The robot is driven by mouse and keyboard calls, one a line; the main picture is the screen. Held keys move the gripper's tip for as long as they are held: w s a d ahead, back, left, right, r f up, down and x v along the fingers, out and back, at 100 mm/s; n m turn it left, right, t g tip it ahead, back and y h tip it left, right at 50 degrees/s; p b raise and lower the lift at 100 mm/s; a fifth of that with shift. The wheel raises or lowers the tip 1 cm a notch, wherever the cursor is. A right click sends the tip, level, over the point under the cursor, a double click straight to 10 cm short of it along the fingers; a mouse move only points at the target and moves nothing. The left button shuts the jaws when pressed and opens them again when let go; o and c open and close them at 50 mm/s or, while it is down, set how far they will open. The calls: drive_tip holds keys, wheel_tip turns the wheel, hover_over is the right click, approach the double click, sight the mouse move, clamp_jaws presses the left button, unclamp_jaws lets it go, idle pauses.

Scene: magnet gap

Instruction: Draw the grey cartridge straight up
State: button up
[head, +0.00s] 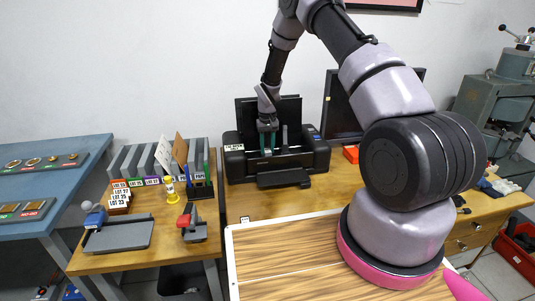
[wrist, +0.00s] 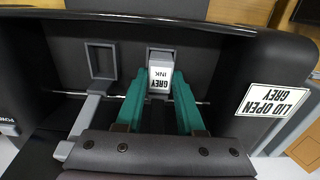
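The grey cartridge (wrist: 161,77), with a white label reading "GREY INK", sits in the open black printer (head: 238,165). It stands in the right one of two grey-framed places in the wrist view. My gripper (wrist: 160,80) has two green fingers, which reach down on either side of this cartridge. No clear gap shows between fingers and cartridge, but I cannot tell whether they press on it. In the head view my gripper (head: 267,143) is down inside the printer's opening, and the cartridge cannot be made out there.
An empty-looking grey frame (wrist: 102,61) is left of the cartridge, with a grey bar (wrist: 85,118) near it. A "LID OPEN GREY" label (wrist: 272,100) is on the printer's rim. Label holders (head: 119,198) and a rack stand left on the table. A black monitor (head: 338,110) stands behind right.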

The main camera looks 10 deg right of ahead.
sight(267, 150)
drive_tip(key=shift+c, duration=0.8)
wheel_tip(267, 150, up, 7)
